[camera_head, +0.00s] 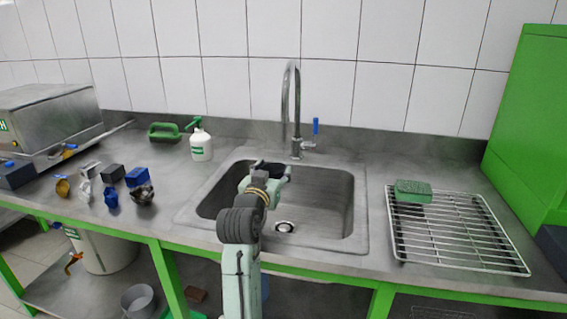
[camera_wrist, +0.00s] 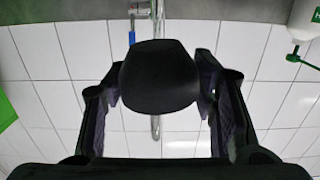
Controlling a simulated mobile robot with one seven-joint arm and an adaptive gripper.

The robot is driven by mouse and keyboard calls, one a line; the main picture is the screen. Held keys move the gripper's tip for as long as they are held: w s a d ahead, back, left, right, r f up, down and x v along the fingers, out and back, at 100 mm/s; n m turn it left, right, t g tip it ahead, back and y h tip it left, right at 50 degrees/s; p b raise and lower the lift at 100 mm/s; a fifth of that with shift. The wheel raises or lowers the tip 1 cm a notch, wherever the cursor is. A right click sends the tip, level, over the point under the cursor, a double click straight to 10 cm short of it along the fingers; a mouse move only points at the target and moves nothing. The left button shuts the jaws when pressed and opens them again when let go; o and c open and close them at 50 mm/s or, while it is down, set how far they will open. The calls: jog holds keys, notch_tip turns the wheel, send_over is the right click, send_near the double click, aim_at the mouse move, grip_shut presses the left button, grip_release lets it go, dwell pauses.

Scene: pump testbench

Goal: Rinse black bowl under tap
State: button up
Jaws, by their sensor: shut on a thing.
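The black bowl (camera_wrist: 160,78) is in the middle of the wrist view, held between the two fingers of my gripper (camera_wrist: 158,90). In the head view my gripper (camera_head: 268,174) is over the left part of the sink basin (camera_head: 325,200), and the dark bowl (camera_head: 272,168) shows only in part. The metal tap (camera_head: 290,100) stands behind the basin, with a blue lever (camera_head: 315,127) on its right. In the wrist view the tap (camera_wrist: 155,127) shows behind the bowl. I see no water stream.
A wire drying rack (camera_head: 455,228) with a green sponge (camera_head: 412,191) lies right of the sink. Several small parts (camera_head: 112,174) lie on the left counter. A green panel (camera_head: 530,130) rises at right.

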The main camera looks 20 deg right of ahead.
jog(key=s+a+r+p, duration=0.3)
jog(key=r, duration=0.1)
jog(key=shift+s+a, duration=0.25)
jog(key=shift+a, duration=0.1)
dwell(0.4)
dwell(0.7)
